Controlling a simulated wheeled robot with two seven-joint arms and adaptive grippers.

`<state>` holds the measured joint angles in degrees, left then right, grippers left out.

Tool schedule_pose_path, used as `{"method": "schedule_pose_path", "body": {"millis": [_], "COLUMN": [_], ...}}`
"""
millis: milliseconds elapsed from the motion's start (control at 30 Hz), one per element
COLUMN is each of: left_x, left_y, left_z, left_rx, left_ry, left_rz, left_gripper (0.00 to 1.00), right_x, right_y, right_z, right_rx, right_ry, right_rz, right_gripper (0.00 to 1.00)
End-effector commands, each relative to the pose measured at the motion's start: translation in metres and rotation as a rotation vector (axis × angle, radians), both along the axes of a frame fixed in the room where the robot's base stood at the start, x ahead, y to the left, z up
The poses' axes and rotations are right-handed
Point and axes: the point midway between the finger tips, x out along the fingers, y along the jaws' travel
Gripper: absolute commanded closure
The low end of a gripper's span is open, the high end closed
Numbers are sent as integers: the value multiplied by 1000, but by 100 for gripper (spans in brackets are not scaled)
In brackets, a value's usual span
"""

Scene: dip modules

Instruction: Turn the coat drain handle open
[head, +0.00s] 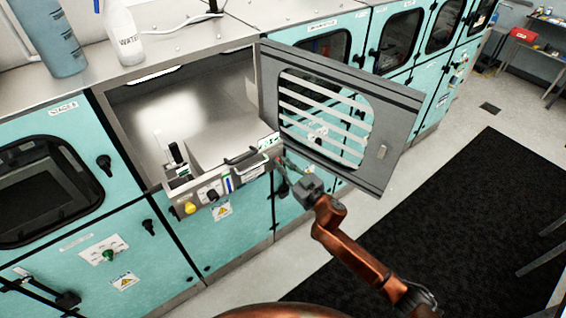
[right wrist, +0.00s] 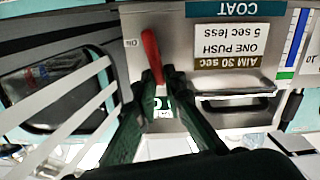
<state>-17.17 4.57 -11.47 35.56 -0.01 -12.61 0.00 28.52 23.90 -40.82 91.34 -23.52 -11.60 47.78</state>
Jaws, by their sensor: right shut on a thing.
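The coat drain handle is a small red lever (right wrist: 150,50) on the steel front panel (right wrist: 220,85) marked COAT, which shows upside down in the right wrist view. Its red end lies between the fingertips of my right gripper (right wrist: 156,78), which is shut on it. An "ON" mark is printed beside the lever. In the head view my right gripper (head: 284,162) reaches the right end of the panel below the open bay, and the lever is too small there to make out its angle. My left gripper is in neither view.
A grey slatted door (head: 392,140) stands open just above and right of my right gripper. The panel carries a yellow knob (head: 190,208) and a bar handle (head: 247,170). Bottles (head: 123,35) stand on top of the machine. A black mat (head: 470,215) covers the floor at right.

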Motion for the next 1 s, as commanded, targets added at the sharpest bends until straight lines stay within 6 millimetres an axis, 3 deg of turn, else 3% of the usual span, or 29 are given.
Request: {"method": "schedule_pose_path", "body": {"millis": [1000], "left_x": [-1], "left_y": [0], "left_z": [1], "left_rx": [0], "left_ry": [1], "left_rz": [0], "left_gripper": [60], "right_x": [-11], "right_y": [15], "right_z": [-16], "right_rx": [-776], "right_ry": [-563], "right_rz": [1], "right_gripper": [100]}}
